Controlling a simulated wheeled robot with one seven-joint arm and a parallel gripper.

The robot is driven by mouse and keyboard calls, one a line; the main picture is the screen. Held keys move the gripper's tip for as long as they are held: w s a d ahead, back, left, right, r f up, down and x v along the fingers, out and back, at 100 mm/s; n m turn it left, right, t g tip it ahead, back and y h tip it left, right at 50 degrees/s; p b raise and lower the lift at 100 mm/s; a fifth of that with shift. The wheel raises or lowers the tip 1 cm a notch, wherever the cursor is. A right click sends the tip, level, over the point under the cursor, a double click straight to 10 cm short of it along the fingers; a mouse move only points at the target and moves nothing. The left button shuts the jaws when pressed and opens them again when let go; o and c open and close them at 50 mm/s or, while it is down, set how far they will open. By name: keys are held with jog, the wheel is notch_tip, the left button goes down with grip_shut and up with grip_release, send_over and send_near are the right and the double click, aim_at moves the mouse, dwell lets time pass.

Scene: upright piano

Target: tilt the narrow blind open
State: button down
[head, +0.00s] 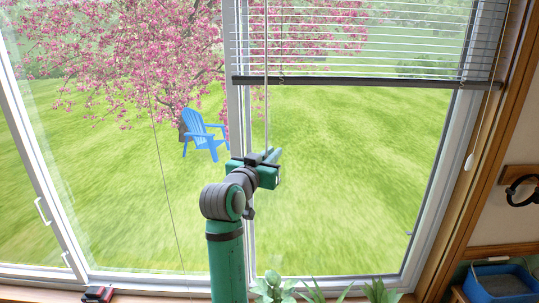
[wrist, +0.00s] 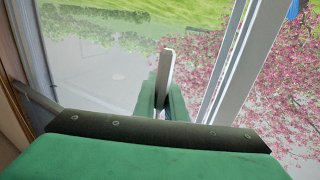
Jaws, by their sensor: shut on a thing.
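The narrow blind (head: 350,45) hangs across the upper part of the right window pane. Its slats show as thin pale lines with lawn and blossom visible between them, above a dark bottom rail (head: 350,81). A thin pale wand (head: 266,115) hangs down past the rail near the blind's left side. My gripper (head: 270,156) is at the wand's lower end, below the rail, and is shut on it. The wrist view shows my gripper (wrist: 166,85) as green parts around a pale upright piece; I cannot tell there whether that piece is finger or wand.
A white window post (head: 237,110) stands just left of the wand. A thin cord (head: 165,180) hangs before the left pane. Another cord with a white tassel (head: 470,161) hangs at the right frame. Plants (head: 275,288) stand below on the sill.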

jog(key=shift+d+m+g+h, duration=0.15)
jog(key=shift+m+g+h, duration=0.15)
jog(key=shift+m+h, duration=0.3)
jog(key=shift+s+d, duration=0.1)
jog(key=c, duration=1.8)
grip_release()
jog(key=v, duration=1)
jog(key=shift+s+a, duration=0.25)
jog(key=shift+a, duration=0.1)
